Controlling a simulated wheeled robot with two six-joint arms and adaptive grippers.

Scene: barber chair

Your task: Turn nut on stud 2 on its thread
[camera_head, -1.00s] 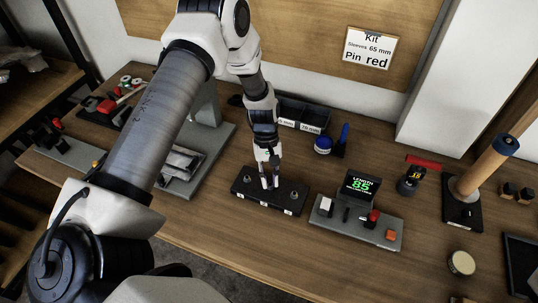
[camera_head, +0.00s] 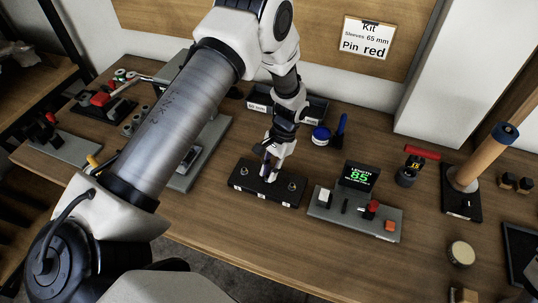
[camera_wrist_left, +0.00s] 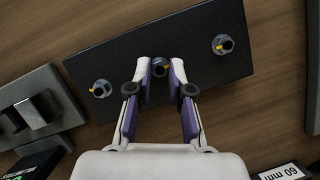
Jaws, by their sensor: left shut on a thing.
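A black block (camera_head: 250,188) lies on the bench with three short studs in a row and white labels on its front edge. It also shows in the wrist view (camera_wrist_left: 120,60). My left gripper (camera_head: 267,174) points down at the middle stud. In the wrist view its two purple-padded fingers (camera_wrist_left: 159,70) stand on either side of the nut on the middle stud (camera_wrist_left: 158,68), shut on it. The fingers partly hide this nut. The two outer studs carry grey nuts with yellow marks, one at the left (camera_wrist_left: 101,89) and one at the right (camera_wrist_left: 222,45). My right gripper is not in view.
A grey station (camera_head: 340,218) with a display reading 85 stands right of the block. A red-handled tool (camera_head: 415,160) and a post stand (camera_head: 462,205) are further right. Bench in front is clear.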

